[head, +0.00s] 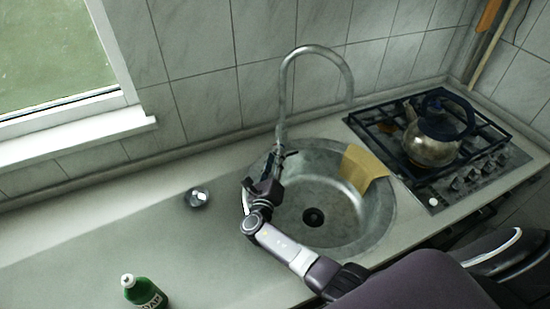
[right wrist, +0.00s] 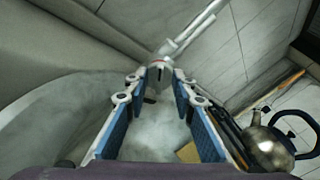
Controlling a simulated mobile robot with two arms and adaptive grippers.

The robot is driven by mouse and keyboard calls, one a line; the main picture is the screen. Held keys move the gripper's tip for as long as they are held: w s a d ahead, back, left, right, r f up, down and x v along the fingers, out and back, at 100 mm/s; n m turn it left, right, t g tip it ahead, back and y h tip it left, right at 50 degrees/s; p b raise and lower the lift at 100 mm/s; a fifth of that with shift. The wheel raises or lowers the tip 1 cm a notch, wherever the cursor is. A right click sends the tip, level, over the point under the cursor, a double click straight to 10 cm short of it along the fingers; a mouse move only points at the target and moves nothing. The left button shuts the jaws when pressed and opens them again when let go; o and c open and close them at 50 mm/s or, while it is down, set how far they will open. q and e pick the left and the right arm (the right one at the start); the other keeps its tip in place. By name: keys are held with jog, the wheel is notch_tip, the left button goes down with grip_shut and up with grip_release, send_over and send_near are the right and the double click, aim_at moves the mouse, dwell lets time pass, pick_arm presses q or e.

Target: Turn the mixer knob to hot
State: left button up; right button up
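The mixer tap, a metal faucet (head: 283,105) with a tall arched spout, stands at the back rim of the round sink. It also shows in the right wrist view (right wrist: 187,34), rising away behind the fingertips. Its base and a small dark part, perhaps the knob lever (right wrist: 150,99), lie between or just beyond the fingers. My right gripper (head: 274,160) is at the tap's base and partly hides it. In the right wrist view, its blue-padded fingers (right wrist: 159,77) are apart, one on each side of the tap base; contact cannot be told. My left gripper is out of view.
The sink (head: 345,228) lies below my right arm, with a yellow cloth (head: 363,169) over its rim. A kettle (head: 430,143) stands on the gas stove (head: 487,168) at right. A green bottle (head: 143,291) and a small round object (head: 197,197) are on the counter.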

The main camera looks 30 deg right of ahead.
jog(key=v, duration=1.1)
jog(key=shift+s+a, duration=0.25)
jog(key=shift+f, duration=0.1)
